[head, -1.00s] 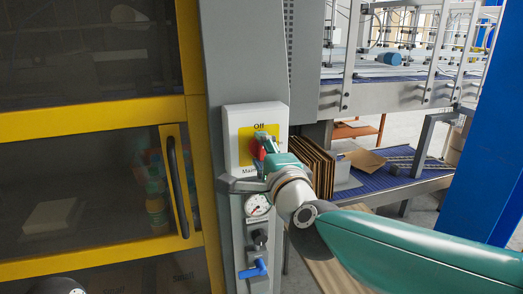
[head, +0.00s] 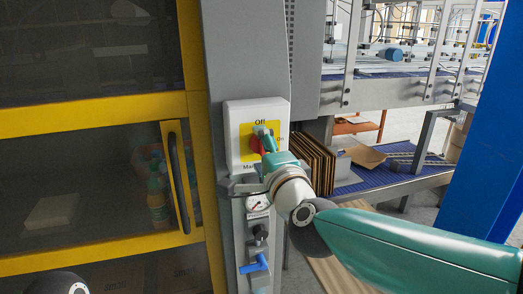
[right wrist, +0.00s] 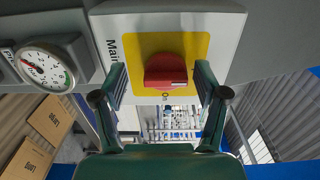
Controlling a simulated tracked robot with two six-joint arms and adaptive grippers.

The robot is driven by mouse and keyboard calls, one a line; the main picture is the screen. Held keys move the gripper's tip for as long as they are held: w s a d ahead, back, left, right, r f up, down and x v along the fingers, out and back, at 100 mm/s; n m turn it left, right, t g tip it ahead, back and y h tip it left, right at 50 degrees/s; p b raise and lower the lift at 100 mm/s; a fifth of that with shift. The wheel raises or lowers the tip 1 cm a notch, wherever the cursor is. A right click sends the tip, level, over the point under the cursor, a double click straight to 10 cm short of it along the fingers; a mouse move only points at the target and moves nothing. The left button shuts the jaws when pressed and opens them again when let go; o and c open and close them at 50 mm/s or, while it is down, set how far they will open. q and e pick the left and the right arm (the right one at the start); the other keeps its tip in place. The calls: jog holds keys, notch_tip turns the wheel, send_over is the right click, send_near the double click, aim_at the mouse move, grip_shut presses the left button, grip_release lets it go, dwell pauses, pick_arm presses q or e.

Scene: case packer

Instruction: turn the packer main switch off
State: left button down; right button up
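The main switch is a red knob (head: 255,145) on a yellow plate, on a white box (head: 232,130) fixed to the grey post. "Off" is printed above the knob and "On" to its right. My right gripper (head: 266,140) is at the front of the switch and partly covers the knob. In the right wrist view the knob (right wrist: 166,72) sits between the two fingers of the open gripper (right wrist: 160,78), with a gap on each side. My left gripper is not in view.
Below the switch are a pressure gauge (head: 257,203) and a blue valve handle (head: 255,265). A yellow-framed door with a dark handle (head: 181,175) stands to the left. Flat cartons (head: 312,162) and a blue conveyor (head: 385,180) lie to the right, beside a blue post (head: 488,150).

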jog(key=shift+s+d+r, duration=0.1)
jog(key=shift+r, duration=0.1)
jog(key=shift+s+d, duration=0.1)
jog(key=shift+s, duration=0.1)
jog(key=v, duration=1.1)
jog(key=shift+s, duration=0.2)
jog(key=shift+f, duration=0.2)
